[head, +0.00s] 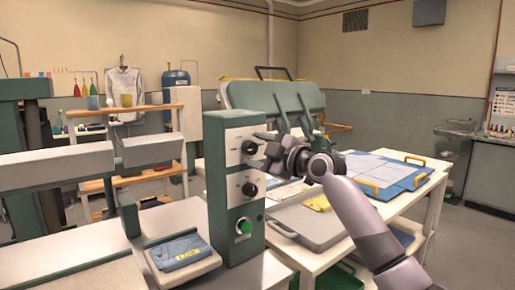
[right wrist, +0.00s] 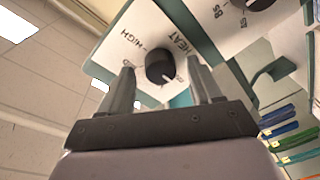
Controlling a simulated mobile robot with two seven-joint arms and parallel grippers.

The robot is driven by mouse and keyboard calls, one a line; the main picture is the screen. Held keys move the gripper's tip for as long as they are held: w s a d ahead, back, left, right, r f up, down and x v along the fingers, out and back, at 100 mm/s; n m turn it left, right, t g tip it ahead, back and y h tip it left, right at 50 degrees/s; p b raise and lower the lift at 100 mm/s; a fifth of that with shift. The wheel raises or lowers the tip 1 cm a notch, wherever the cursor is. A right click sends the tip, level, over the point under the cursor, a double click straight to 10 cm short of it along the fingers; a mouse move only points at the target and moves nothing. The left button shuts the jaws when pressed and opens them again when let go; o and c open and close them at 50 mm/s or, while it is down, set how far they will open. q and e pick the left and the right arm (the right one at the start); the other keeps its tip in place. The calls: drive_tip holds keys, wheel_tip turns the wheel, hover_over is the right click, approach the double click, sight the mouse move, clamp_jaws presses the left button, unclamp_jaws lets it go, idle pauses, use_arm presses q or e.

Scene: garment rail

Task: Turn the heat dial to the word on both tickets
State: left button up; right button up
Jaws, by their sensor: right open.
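The heat dial (head: 250,147) is the upper black knob on the control box's pale front. In the right wrist view the dial (right wrist: 160,66) sits under the printed word HEAT, with HIGH beside it; its white pointer mark faces the lower right. Other lettering is partly hidden by my fingers. My right gripper (head: 264,146) is open, its fingers on either side of the dial; contact cannot be told. A yellow ticket (head: 188,253) lies on a folded blue garment; its word is too small to read surely. A yellow piece (head: 318,202), perhaps the other ticket, lies farther right. My left gripper is not in view.
The control box (head: 226,130) also carries a lower black knob (head: 249,189) and a green button (head: 244,226). A grey tray (head: 322,233) lies on the white table to the right. A blue mat with yellow handles (head: 400,185) lies behind my right arm.

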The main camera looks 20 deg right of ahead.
drive_tip(key=shift+w+a, duration=0.15)
drive_tip(key=shift+w, duration=0.05)
drive_tip(key=c, duration=1)
drive_tip(key=shift+c, duration=0.2)
